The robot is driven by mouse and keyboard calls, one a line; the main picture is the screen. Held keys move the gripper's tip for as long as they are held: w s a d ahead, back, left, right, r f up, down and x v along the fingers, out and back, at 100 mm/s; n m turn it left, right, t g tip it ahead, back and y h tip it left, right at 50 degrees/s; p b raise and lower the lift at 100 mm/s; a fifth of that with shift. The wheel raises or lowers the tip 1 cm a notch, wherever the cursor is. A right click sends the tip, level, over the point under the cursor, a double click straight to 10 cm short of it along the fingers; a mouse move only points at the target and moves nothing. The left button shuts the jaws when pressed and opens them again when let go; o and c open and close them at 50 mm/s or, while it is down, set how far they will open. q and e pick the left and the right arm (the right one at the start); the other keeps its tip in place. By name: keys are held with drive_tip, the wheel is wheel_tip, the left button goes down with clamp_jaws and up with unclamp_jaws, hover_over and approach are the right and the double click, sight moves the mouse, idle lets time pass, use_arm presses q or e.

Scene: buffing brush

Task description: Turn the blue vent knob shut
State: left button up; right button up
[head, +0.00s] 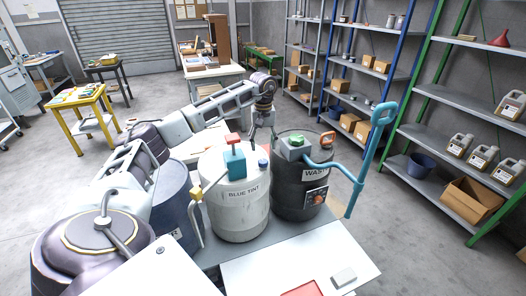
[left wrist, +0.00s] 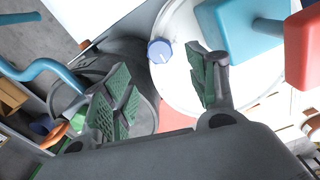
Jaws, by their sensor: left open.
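The blue vent knob (head: 263,163) sits on the lid of the white drum labelled BLUE TINT (head: 240,205), near its right edge. In the left wrist view the knob (left wrist: 160,51) is a round blue cap with a pale mark on top. My left gripper (head: 262,137) is above the back of the drum lid, its fingers pointing down. In the left wrist view the gripper (left wrist: 163,88) is open and empty, its green-padded fingers apart. The knob shows beyond the gap between them and looks clear of both. My right gripper is not in view.
A blue pump block with a red top (head: 235,158) stands on the same lid, left of the knob. A dark WASTE drum (head: 290,205) with a blue-handled pump (head: 360,165) stands close on the right. A pale tabletop (head: 285,265) lies in front.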

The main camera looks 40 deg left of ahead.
use_arm(q)
drive_tip(key=shift+r, duration=1.9)
drive_tip(key=shift+f, duration=0.1)
